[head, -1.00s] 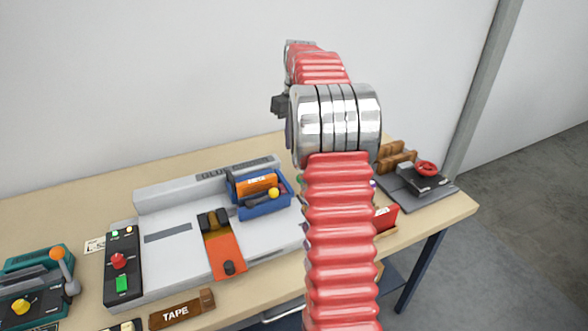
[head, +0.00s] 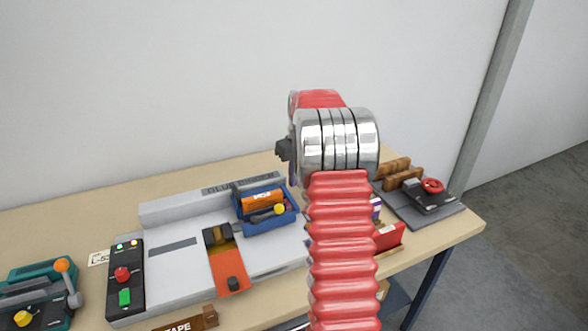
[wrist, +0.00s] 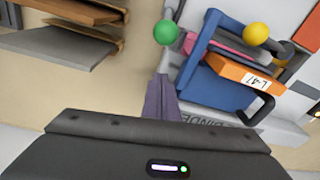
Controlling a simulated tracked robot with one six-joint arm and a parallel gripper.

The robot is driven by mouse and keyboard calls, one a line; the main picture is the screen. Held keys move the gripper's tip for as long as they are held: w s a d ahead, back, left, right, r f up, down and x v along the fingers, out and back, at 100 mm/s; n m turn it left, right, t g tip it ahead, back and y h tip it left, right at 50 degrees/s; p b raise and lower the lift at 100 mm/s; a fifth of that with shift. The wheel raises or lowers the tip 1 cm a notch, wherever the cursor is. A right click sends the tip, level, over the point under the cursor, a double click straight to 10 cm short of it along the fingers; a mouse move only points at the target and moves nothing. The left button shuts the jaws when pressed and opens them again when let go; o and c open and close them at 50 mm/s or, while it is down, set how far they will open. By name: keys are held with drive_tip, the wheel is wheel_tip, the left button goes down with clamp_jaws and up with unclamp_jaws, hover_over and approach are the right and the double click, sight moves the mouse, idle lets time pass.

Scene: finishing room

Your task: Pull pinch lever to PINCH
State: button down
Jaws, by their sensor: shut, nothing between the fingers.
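The glue binder (head: 175,262) is a grey machine on the bench, with a blue carriage (head: 262,225) holding an orange block. A yellow ball knob (head: 279,209) is at the carriage; it also shows in the wrist view (wrist: 256,32). A green ball knob (wrist: 166,32) on a short stem stands beside the carriage in the wrist view; my arm hides that area in the head view. No PINCH label is legible, so I cannot tell which knob is the pinch lever. My gripper (wrist: 160,88) is shut and empty, its fingers pointing towards the green knob, apart from it in the picture.
A black control panel (head: 125,280) with red and green buttons is on the machine's left. A teal device (head: 38,290) with an orange-knobbed lever is at far left. Wooden blocks (head: 393,172) and a red-wheeled device (head: 432,193) stand at right. Bare bench lies behind the machine.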

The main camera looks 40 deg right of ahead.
drive_tip(key=shift+s+a+f, duration=0.1)
drive_tip(key=shift+s, duration=0.85)
drive_tip(key=shift+s+a+f, duration=0.1)
drive_tip(key=shift+s, duration=0.85)
drive_tip(key=shift+a, duration=0.1)
drive_tip(key=shift+s+d+r, duration=0.15)
drive_tip(key=shift+d, duration=0.05)
